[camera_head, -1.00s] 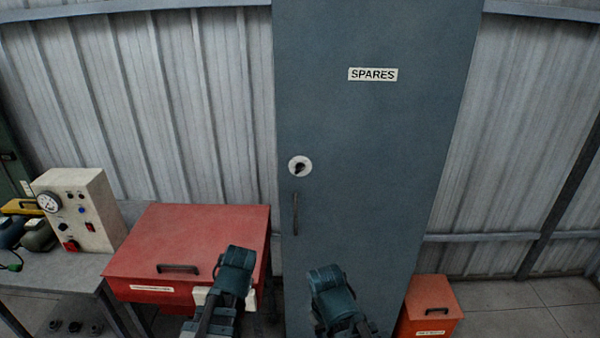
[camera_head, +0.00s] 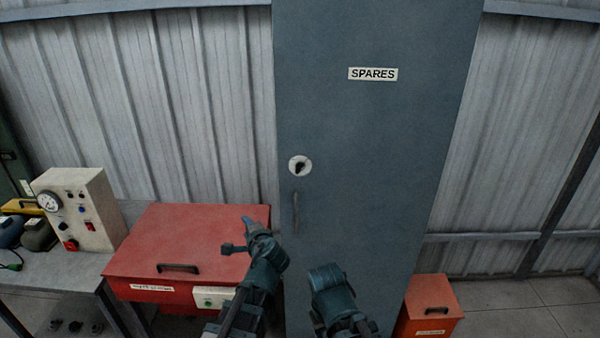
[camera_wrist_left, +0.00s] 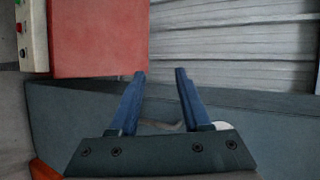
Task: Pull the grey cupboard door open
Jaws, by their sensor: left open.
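The tall grey cupboard door (camera_head: 375,170) stands shut in the middle of the head view, with a "SPARES" label. Its dark upright handle (camera_head: 295,213) is near the left edge, below a white round lock plate (camera_head: 300,166). My left gripper (camera_head: 238,234) is open and empty, left of and a little below the handle, over the red chest. In the left wrist view the open fingers (camera_wrist_left: 160,74) show against the door (camera_wrist_left: 255,120). Part of the handle (camera_wrist_left: 165,125) shows behind them. My right arm shows low in front of the door; its gripper is not visible.
A red chest (camera_head: 180,240) stands left of the cupboard, with a small switch box (camera_head: 212,297) on its front. A bench with a gauge panel (camera_head: 80,208) is farther left. An orange box (camera_head: 432,303) sits on the floor at right. Ribbed wall is behind.

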